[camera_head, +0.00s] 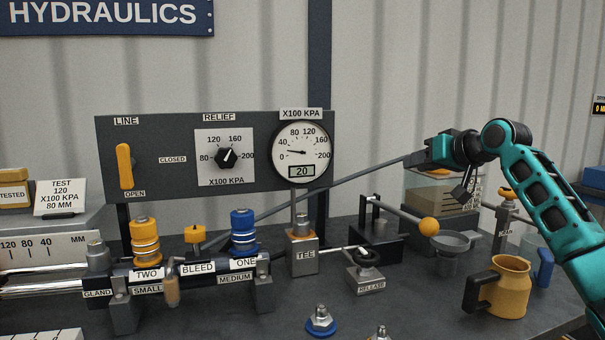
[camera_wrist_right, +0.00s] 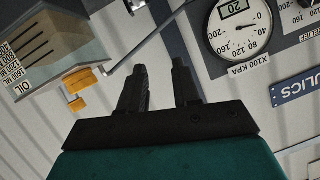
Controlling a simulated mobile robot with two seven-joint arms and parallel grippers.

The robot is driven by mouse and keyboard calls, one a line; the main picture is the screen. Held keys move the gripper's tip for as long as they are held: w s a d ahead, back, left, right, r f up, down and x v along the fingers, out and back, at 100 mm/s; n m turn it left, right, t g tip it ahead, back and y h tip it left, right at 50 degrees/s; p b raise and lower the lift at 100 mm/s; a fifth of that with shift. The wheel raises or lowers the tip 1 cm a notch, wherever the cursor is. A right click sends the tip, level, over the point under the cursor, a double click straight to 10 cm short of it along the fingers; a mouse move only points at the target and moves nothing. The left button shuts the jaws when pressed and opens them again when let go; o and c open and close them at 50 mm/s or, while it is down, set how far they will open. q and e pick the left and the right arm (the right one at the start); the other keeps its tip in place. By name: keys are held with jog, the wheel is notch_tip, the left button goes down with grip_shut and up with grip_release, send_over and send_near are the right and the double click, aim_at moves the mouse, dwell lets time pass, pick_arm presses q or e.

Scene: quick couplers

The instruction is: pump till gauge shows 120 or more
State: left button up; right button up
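The round gauge (camera_head: 302,152) on the dark panel has a digital window reading 20, with its needle low. It also shows upside down in the right wrist view (camera_wrist_right: 240,32). The pump (camera_head: 377,244) is a black block on the bench. Its lever slopes down right to an orange ball knob (camera_head: 428,227). My right gripper (camera_head: 410,159) is above the knob, apart from it, near the panel's right end. In the right wrist view its two fingers (camera_wrist_right: 160,75) are apart with nothing between them. My left gripper is not in view.
An oil tank (camera_head: 437,193) stands behind the pump, with a funnel (camera_head: 448,241) and orange jug (camera_head: 500,286) at right. A release valve (camera_head: 366,279) sits in front. A thin grey rod (camera_head: 345,181) crosses behind. The orange line lever (camera_head: 125,166) stands vertical above OPEN.

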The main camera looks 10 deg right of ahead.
jog(key=v, duration=0.4)
jog(key=shift+s+r, duration=0.1)
jog(key=shift+s, duration=0.3)
jog(key=shift+r, duration=0.1)
